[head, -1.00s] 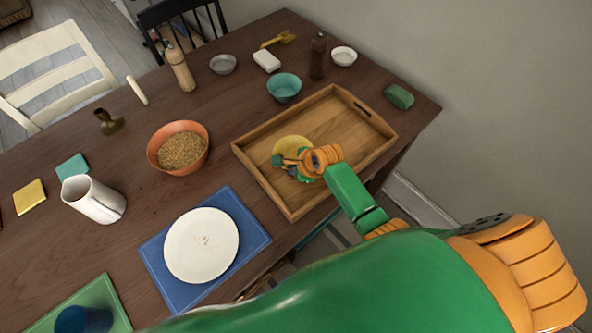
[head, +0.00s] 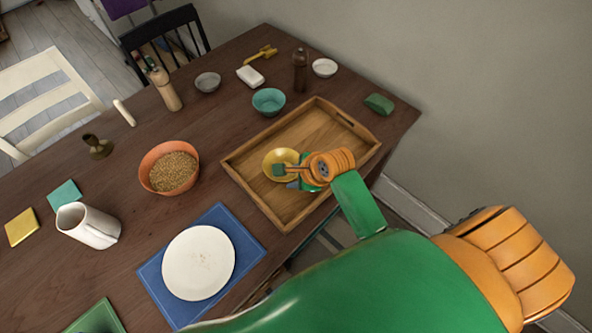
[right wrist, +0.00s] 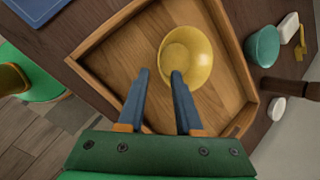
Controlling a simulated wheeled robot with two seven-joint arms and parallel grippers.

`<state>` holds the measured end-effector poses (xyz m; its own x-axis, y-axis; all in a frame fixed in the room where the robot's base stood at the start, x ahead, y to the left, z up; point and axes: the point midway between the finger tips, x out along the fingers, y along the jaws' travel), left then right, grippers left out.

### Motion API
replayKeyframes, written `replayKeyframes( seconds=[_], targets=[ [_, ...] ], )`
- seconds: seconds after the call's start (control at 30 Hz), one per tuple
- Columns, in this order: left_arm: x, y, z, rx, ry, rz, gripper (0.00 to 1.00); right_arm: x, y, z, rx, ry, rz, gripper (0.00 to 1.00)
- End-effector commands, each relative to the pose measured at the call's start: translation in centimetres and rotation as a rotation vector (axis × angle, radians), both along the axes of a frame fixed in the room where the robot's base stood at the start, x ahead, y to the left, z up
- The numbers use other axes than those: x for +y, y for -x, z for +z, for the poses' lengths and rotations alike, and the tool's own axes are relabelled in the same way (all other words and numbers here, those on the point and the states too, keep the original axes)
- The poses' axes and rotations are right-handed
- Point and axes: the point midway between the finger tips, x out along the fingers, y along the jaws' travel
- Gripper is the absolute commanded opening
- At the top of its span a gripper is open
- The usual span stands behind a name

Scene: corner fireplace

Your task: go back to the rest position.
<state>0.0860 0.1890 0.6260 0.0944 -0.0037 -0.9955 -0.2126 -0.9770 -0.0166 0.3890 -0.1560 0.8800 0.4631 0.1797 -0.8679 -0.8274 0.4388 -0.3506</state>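My right gripper (head: 288,172) is over the wooden tray (head: 240,186), beside a yellow bowl that lies in the tray. In the right wrist view its two dark fingers (right wrist: 158,78) are spread apart with nothing between them. The yellow bowl (right wrist: 187,57) stands just beyond the fingertips, apart from most of the finger length; whether a tip touches its rim I cannot tell. The bowl also shows in the head view (head: 275,158), partly hidden by the gripper. My left gripper is not in view.
A white plate (head: 199,264) on a blue mat (head: 241,228), an orange bowl of grain (head: 150,181) and a white pitcher (head: 90,226) stand left of the tray. A teal bowl (head: 268,101), a brown bottle (head: 300,70) and a green block (head: 379,104) stand behind it.

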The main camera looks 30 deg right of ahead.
Motion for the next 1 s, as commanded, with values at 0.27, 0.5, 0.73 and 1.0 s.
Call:
replayKeyframes(
  seconds=[0.27,0.5,0.73,1.0],
  targets=[
    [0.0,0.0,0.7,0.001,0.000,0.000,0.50,-0.5,1.3,2.5,0.000,-0.001,-0.001,0.34],
    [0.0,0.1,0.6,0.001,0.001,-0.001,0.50,-0.5,1.3,2.4,0.000,-0.001,-0.001,0.34],
    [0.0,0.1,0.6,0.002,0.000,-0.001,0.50,-0.6,2.5,2.1,-0.010,0.085,0.132,0.34],
    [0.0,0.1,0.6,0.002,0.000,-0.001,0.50,-0.9,9.9,1.3,-0.062,0.592,1.066,0.34]
  ],
)
